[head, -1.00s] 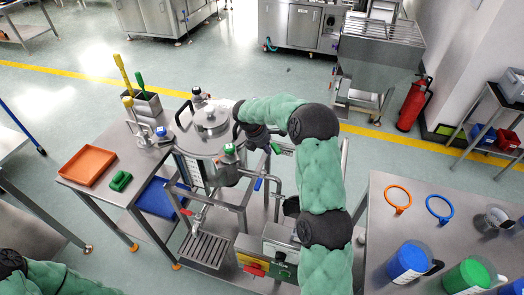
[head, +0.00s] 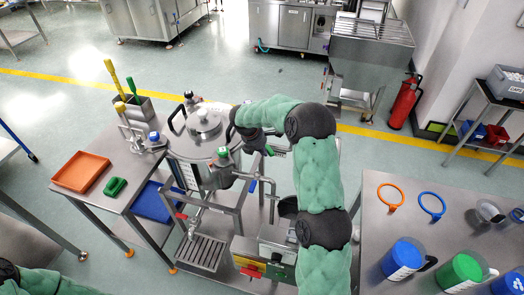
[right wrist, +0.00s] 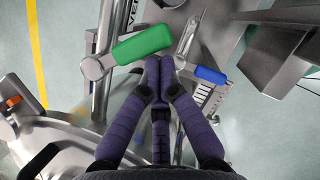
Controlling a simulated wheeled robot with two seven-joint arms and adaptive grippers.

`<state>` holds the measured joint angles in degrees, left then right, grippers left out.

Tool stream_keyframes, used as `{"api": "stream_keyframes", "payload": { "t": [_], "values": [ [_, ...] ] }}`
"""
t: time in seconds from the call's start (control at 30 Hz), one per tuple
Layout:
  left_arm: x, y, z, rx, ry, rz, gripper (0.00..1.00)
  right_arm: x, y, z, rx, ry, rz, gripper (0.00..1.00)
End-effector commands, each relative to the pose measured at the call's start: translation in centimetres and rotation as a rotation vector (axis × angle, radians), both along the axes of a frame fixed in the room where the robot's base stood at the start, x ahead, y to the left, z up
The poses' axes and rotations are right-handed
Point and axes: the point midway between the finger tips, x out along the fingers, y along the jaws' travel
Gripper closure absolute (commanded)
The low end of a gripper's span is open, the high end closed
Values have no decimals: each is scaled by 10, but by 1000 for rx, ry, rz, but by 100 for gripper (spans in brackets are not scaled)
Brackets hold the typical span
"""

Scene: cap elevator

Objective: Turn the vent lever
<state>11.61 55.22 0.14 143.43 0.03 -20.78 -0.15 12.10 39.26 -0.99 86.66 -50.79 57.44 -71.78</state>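The lever with a green handle (right wrist: 143,45) shows in the right wrist view, pivoting at a metal hub on its left, beside a plate with partly hidden lettering starting "VE". In the head view its green end (head: 269,150) shows just past my right gripper (head: 258,144). My right gripper (right wrist: 158,64) is shut, with its fingertips together at the near edge of the green handle. They look touching or almost touching, with nothing visible between them. A blue-handled lever (right wrist: 210,75) lies to the right of the fingertips. My left gripper is out of view; only part of its arm shows at lower left.
The steel vessel (head: 180,147) with its domed lid stands left of my right gripper, with pipes and a frame below. A side table (head: 125,165) holds an orange tray (head: 80,172). A right-hand table (head: 375,215) holds rings and coloured jugs.

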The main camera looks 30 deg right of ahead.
Motion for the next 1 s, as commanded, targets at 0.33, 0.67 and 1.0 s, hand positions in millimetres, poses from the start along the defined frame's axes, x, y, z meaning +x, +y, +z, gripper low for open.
{"api": "stream_keyframes", "payload": {
  "t": [0.33,0.67,1.0],
  "values": [
    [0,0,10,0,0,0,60,-5,-8,1,0,3,93,100],
    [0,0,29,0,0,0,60,-10,-24,2,0,2,263,100],
    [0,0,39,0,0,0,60,-12,-37,1,0,1,259,100]
  ]
}}
